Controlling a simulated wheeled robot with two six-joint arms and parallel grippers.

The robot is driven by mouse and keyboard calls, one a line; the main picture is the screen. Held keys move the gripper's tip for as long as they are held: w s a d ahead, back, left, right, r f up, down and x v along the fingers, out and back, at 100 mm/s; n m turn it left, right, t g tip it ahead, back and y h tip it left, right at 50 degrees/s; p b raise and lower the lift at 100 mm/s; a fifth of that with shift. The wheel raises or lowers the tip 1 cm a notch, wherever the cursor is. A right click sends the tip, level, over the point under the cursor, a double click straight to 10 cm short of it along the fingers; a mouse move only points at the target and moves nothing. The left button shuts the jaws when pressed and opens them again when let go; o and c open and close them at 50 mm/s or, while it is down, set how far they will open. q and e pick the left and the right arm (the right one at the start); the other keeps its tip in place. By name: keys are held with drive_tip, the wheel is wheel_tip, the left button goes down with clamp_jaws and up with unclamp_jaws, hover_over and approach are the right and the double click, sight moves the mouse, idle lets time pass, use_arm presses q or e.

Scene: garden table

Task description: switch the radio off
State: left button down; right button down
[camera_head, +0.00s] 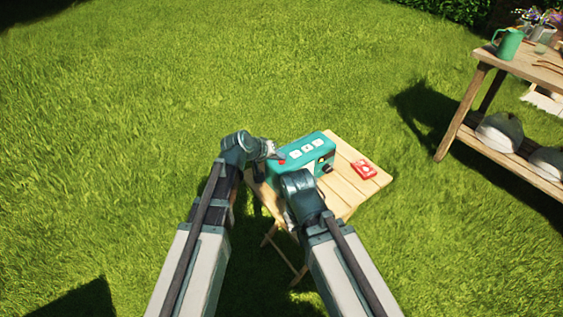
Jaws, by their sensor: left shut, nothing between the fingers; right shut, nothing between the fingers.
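The teal radio (319,145) stands on a small slatted wooden table (345,186). Its top carries several pale buttons and a red button (282,161) at the left end. A dark knob shows at its front right. My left gripper (276,152) is shut, with its tip right by the red button; I cannot tell whether it touches. My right gripper (290,213) is shut and empty, low in front of the radio; its fingers are mostly hidden by its own wrist. The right wrist also hides part of the radio's front.
A small red item (363,169) lies on the table right of the radio. A wooden bench (535,67) at the right holds a green watering jug (508,44) and has grey rounded things on its lower shelf. Open grass surrounds the table.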

sight(280, 164)
idle(0.8)
use_arm(q)
drive_tip(key=shift+r+p, duration=0.45)
drive_tip(key=shift+p, duration=0.05)
drive_tip(key=shift+r, duration=0.1)
wheel_tip(280, 164, up, 6)
drive_tip(key=p, duration=0.6)
